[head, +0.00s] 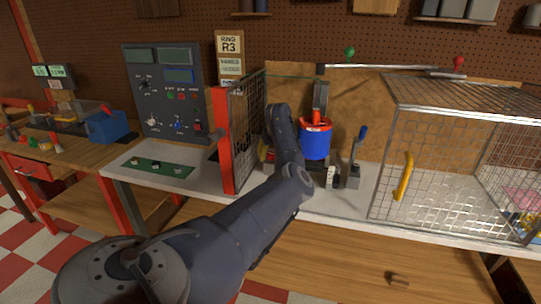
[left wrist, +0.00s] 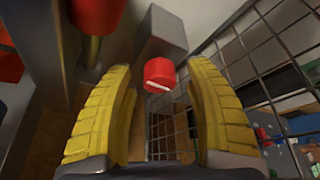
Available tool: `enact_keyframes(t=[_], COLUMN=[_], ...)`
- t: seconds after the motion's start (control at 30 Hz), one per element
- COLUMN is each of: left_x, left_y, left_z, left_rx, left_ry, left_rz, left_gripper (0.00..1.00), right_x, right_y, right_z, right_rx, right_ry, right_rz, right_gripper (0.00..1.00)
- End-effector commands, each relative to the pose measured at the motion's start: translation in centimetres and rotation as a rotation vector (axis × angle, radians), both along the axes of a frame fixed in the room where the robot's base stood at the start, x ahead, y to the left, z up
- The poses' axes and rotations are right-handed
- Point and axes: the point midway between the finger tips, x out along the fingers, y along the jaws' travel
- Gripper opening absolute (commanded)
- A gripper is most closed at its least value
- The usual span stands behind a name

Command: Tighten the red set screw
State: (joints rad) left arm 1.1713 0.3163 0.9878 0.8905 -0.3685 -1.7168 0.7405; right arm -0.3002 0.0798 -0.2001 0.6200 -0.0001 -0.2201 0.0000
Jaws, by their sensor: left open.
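The red set screw (left wrist: 160,76) shows in the left wrist view as a short red cylinder with a pale slot across its face. It stands out from a grey block (left wrist: 163,28). My left gripper (left wrist: 160,100) is open, with one yellow ribbed finger on each side of the screw. A gap shows on both sides, so the fingers do not touch it in this view. In the head view my left arm hides most of that gripper, and I cannot make out the screw. My right gripper is not in view.
A blue cylinder with a red rim (head: 316,143) stands just right of my arm. A lever with a blue knob (head: 357,155) is beside it. A mesh guard with a red post (head: 222,140) stands left, a wire cage (head: 455,165) right. A control panel (head: 163,92) is behind.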

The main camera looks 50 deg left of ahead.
Motion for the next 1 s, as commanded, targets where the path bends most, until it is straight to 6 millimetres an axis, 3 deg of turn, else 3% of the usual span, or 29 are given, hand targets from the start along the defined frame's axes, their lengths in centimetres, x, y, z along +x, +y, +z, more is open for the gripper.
enact_keyframes(t=[0.3,0.73,1.0], left_x=[0.00,0.01,0.01], left_y=[0.01,0.00,0.01], left_z=[-0.07,-0.05,-0.04], left_rx=[0.000,0.000,0.000], left_ry=[0.000,0.000,0.000], left_rz=[0.000,0.000,0.000], left_gripper=[0.52,0.02,0.00], right_x=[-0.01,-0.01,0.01], right_y=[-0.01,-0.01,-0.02], right_z=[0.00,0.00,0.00], right_rx=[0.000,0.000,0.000], right_ry=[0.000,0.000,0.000], right_rz=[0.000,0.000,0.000], right_gripper=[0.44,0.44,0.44])
